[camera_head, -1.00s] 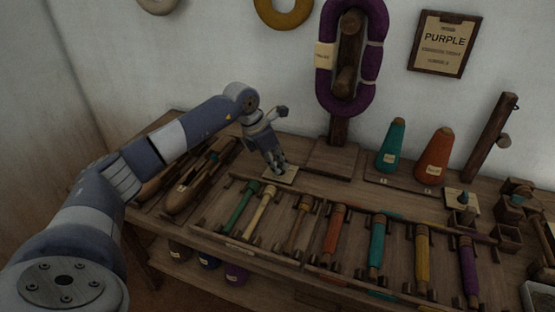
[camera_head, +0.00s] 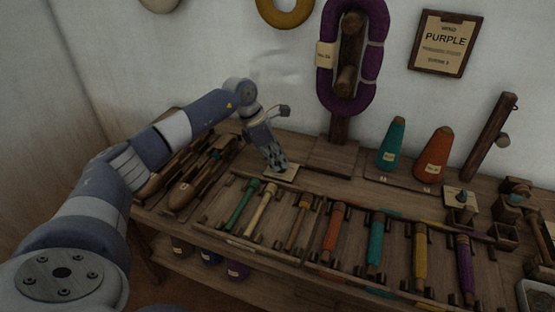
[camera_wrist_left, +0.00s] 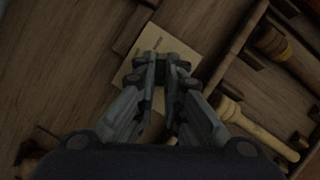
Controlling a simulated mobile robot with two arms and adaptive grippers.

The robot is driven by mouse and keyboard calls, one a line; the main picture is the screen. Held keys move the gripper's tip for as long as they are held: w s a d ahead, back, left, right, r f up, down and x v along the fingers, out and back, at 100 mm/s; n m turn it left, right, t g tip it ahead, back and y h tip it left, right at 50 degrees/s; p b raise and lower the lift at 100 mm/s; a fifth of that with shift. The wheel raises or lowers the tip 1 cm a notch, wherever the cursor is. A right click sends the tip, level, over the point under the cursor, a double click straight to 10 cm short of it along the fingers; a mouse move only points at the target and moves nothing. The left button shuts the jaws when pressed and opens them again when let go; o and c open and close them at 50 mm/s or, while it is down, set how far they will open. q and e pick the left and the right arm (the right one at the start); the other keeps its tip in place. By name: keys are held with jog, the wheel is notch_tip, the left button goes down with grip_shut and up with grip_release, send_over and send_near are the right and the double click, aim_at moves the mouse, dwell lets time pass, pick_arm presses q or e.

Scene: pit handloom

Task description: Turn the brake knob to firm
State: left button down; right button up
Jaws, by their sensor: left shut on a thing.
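My left gripper (camera_head: 277,167) points down at a small cream plate (camera_head: 289,174) on the bench, in front of the skein stand. It is shut on a small dark knob on that plate, which I take to be the brake knob; the fingers hide most of it in the head view. In the left wrist view the two fingertips (camera_wrist_left: 166,74) are close together over the plate (camera_wrist_left: 160,38), with the dark knob (camera_wrist_left: 180,66) showing between and beyond them. The plate's small lettering is unreadable. My right gripper is not in view.
A rack of several coloured bobbins (camera_head: 329,235) lies just in front. Wooden shuttles (camera_head: 190,184) lie to the left. A stand with a purple skein (camera_head: 373,60) rises behind. Teal (camera_head: 392,142) and orange (camera_head: 434,152) cones stand to the right. Another plate with a dark knob (camera_head: 461,195) is farther right.

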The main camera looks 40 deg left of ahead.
pick_arm(q)
jog(key=c, duration=1.7)
grip_release()
jog(key=shift+r, duration=0.1)
jog(key=v, duration=1.1)
jog(key=shift+a+r, duration=0.2)
jog(key=shift+r, duration=0.15)
jog(key=shift+s, duration=0.1)
